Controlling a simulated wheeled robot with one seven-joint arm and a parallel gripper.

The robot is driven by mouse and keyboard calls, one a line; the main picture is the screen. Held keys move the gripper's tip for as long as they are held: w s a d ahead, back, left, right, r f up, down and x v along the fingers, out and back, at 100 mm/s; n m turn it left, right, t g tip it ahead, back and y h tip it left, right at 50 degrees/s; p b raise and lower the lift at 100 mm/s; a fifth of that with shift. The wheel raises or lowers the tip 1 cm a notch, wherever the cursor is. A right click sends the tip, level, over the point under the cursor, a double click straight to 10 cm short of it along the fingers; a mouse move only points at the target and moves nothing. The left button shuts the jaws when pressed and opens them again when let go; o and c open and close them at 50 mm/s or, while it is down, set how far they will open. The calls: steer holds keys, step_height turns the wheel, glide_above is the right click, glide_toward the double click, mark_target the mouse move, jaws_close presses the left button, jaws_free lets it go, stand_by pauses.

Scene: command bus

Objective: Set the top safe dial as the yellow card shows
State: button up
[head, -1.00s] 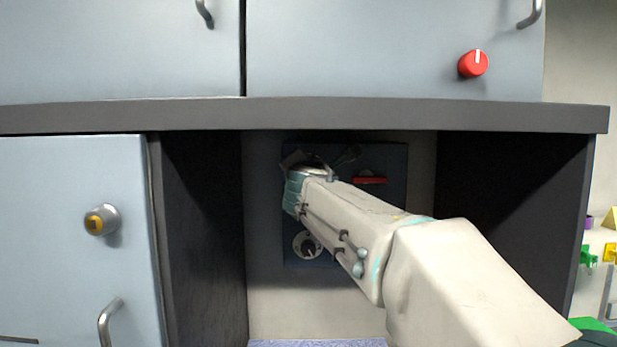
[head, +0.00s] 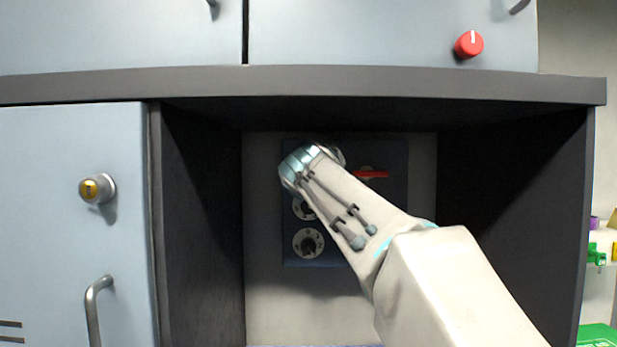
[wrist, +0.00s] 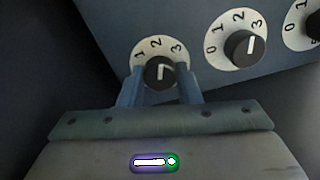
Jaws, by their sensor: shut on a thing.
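The dark blue safe panel (head: 394,225) is set in the recess under the counter, with white-faced dials in a column. My gripper (head: 312,158) is at the panel's upper left and hides the top dial in the head view. In the wrist view my gripper (wrist: 160,82) is shut on the black knob of the end dial (wrist: 162,67), one finger on each side. This dial shows 1, 2 and 3; its white mark points roughly up, near 2 to 3. The middle dial (wrist: 243,48) also shows there. I see no yellow card.
A red handle (head: 370,174) is on the panel right of my gripper. The recess has dark side walls and a counter edge (head: 300,80) above. A silver-and-yellow knob (head: 97,188) is on the left door and a red knob (head: 468,44) on the upper door.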

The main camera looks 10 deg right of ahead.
steer(key=shift+f+m+b, duration=0.1)
steer(key=shift+m+b, duration=2)
steer(key=shift+m, duration=1.5)
steer(key=o, duration=1)
steer(key=shift+c, duration=0.2)
steer(key=s+a+b, duration=0.2)
steer(key=s+b, duration=0.1)
steer(key=s, duration=1)
steer(key=shift+s+a, duration=0.25)
steer(key=shift+a, duration=0.1)
